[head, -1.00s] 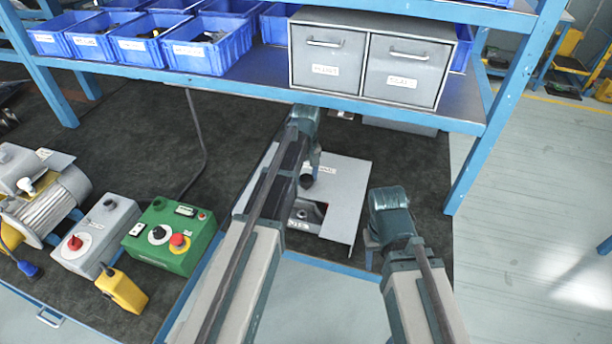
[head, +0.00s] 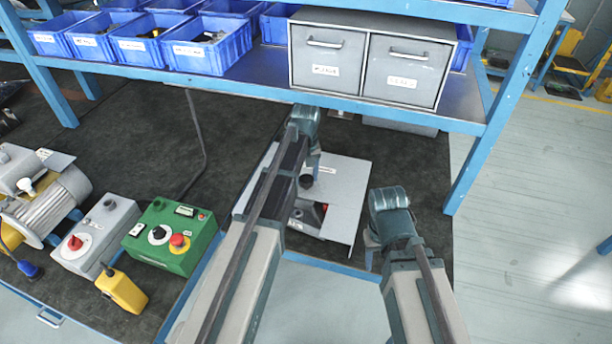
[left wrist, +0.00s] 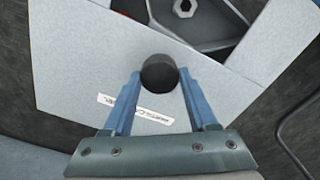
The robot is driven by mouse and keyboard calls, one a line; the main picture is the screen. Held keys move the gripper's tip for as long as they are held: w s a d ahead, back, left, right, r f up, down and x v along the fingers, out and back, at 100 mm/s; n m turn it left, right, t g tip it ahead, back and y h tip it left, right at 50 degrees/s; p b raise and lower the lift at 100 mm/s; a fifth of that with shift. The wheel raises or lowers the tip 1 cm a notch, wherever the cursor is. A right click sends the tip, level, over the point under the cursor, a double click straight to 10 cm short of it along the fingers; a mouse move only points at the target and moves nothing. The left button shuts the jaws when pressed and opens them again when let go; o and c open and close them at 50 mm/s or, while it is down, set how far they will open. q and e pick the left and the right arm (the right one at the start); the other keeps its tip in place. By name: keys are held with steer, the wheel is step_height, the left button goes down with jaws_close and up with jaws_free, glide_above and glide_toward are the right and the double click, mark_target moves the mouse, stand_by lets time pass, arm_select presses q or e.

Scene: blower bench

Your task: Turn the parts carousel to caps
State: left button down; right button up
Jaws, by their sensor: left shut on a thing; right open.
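The parts carousel has a flat grey cover (head: 345,190) with a cut-out window (head: 312,215) near its front. Inside the window I see grey surfaces and a small red spot. In the left wrist view, the cover (left wrist: 75,60) has a black round knob (left wrist: 159,73) and a small white label, too blurred to read. A nut-like hexagonal part (left wrist: 185,8) shows in the window there. My left gripper (left wrist: 158,85) is shut on the knob, with one finger on each side; it also shows in the head view (head: 312,175). My right gripper (head: 371,252) is open and empty, beside the cover's right edge.
A green control box (head: 172,237), a grey box with a red knob (head: 95,237) and a yellow handheld unit (head: 122,290) stand at left. A shelf above holds blue bins (head: 207,52) and a grey drawer cabinet (head: 372,60). Dark mat lies bare behind the left arm.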

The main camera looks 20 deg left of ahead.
arm_select(q)
steer(key=shift+m, duration=4.1)
steer(key=shift+d+m, duration=0.1)
steer(key=shift+m, duration=3.9)
steer(key=shift+c, duration=1)
jaws_free()
